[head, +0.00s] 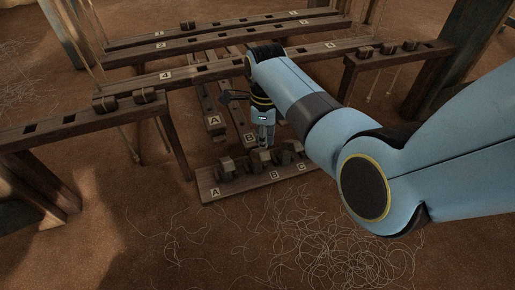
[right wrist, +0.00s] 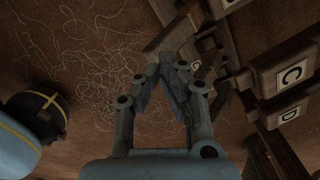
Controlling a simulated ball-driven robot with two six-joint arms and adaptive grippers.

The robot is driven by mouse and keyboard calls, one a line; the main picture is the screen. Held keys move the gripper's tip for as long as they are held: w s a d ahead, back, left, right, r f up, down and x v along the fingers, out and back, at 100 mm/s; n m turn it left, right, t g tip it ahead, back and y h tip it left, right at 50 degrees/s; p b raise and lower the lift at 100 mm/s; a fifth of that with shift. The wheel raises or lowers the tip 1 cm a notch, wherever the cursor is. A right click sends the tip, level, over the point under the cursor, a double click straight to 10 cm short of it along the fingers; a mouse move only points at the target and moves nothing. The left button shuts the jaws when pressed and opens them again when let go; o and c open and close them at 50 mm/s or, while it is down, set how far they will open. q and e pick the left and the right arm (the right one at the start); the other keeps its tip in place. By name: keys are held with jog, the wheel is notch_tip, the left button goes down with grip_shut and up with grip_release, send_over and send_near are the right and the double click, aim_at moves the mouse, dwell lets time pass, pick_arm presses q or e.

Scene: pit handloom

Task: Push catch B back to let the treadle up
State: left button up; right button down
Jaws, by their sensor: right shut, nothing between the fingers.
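The catch board (head: 238,187) lies on the floor, with labels A, B and C on its front. Catch B (head: 256,161) is a dark wooden block above label B. My right gripper (head: 265,145) points down just behind and above catch B; I cannot tell whether it touches. Its fingers are shut and empty, as the right wrist view (right wrist: 173,62) shows. The treadle labelled B (head: 235,112) is a long wooden bar running back from behind the catch; the gripper hides part of its front end. My left gripper is not in view.
Catch A (head: 227,168) stands left of catch B, and catch C (head: 284,156) stands right. Treadle A (head: 211,120) lies beside treadle B. A loom beam (head: 205,77) crosses above. Loose threads (head: 335,245) litter the floor in front. My right arm hides the right side.

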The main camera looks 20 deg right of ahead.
aim_at(264, 152)
jog(key=shift+f, duration=0.1)
jog(key=shift+f+b, duration=0.6)
jog(key=shift+f, duration=0.45)
jog(key=shift+s, duration=0.1)
jog(key=shift+s+f, duration=0.2)
jog(key=shift+f, duration=0.15)
